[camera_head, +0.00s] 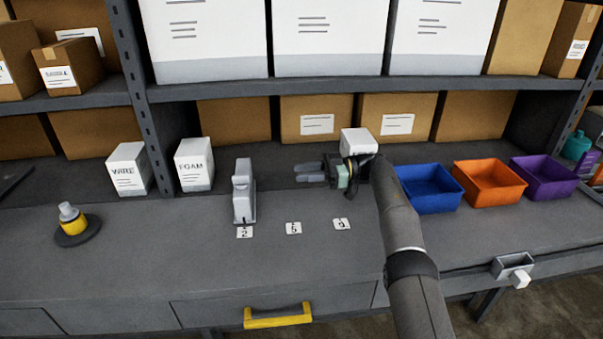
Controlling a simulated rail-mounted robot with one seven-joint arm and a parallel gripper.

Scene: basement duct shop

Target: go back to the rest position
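My gripper (310,173) is over the back middle of the grey workbench (330,270), with its fingers pointing left. The two fingers show a gap between them, and nothing is seen in it. My arm comes in from the lower right and reaches the gripper from the right. A grey upright block-like thing (243,192) stands on the bench to the left of the fingertips, apart from them. A white box (358,142) is behind the gripper, and its lower part is hidden.
Number cards 2 (244,232), 5 (293,228) and 9 (341,224) lie in front. Boxes marked WIRE (128,170) and FOAM (194,165) stand left. Blue (430,188), orange (489,185) and purple (545,180) bins stand right. A shelf (350,87) overhangs the back.

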